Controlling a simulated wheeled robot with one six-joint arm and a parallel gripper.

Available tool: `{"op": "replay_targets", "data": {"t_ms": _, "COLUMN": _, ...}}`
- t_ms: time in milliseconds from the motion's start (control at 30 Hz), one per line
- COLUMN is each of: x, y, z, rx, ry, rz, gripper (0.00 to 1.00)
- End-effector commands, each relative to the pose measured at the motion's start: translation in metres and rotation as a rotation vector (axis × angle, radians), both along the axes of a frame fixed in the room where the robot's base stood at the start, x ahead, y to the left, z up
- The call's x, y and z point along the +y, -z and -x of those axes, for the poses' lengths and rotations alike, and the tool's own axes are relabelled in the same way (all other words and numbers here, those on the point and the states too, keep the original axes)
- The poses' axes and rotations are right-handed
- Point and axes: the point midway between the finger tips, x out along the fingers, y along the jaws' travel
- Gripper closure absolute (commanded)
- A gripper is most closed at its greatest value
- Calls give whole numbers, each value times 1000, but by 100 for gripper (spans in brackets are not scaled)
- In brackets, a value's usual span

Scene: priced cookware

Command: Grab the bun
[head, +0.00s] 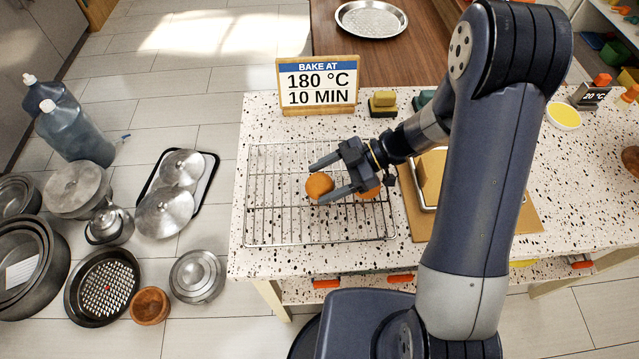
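A round orange-brown bun (319,185) is at the wire cooling rack (268,215), near the rack's middle. A second orange-brown bun (372,192) is to its right, partly hidden behind my gripper. My gripper (317,184) reaches in from the right with its two dark fingers spread apart. The left bun shows between the fingertips, with one finger on its far side and one on its near side. I cannot tell from this view whether the fingers touch it or hang above it.
A sign (318,85) reading "BAKE AT 180 °C 10 MIN" stands behind the rack. A wooden board (520,218) with a metal-rimmed tray lies right of the rack. Sponges (382,104) sit at the back. Pots and pans (103,287) stand on the floor at left.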

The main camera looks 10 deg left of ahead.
Motion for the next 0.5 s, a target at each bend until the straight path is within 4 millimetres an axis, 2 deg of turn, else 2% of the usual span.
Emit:
{"op": "replay_targets", "data": {"t_ms": 67, "x": 0, "y": 0, "z": 0, "rx": 0, "ry": 0, "rz": 0, "gripper": 41}}
{"op": "replay_targets", "data": {"t_ms": 367, "x": 0, "y": 0, "z": 0, "rx": 0, "ry": 0, "rz": 0, "gripper": 65}}
{"op": "replay_targets", "data": {"t_ms": 500, "x": 0, "y": 0, "z": 0, "rx": 0, "ry": 0, "rz": 0, "gripper": 67}}
